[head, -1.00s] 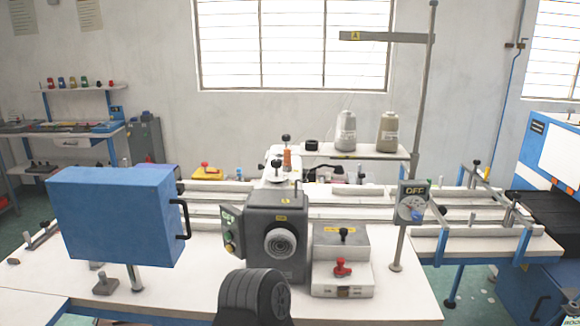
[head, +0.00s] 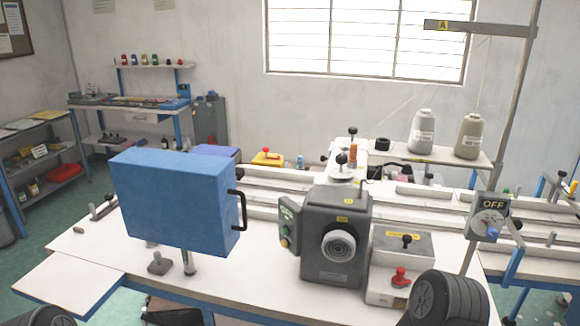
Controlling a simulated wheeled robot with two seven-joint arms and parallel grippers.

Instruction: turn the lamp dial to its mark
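A small grey box with an OFF label and a round dial (head: 488,222) is fixed to the upright pole at the right of the head view. The dial has a pale face with blue and red on it; its pointer and mark are too small to read. The pole carries a grey horizontal bar (head: 480,28) with a yellow A label near the top, perhaps the lamp. Neither gripper shows. Only dark rounded parts of my arms show at the bottom edge, the right one below the dial box and apart from it in the picture.
A grey machine head (head: 338,235) with a ringed knob stands on the white table (head: 80,280). A blue box (head: 175,205) with a black handle stands left of it. A white box with a red knob (head: 400,278) is to its right. Thread cones (head: 422,132) stand behind.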

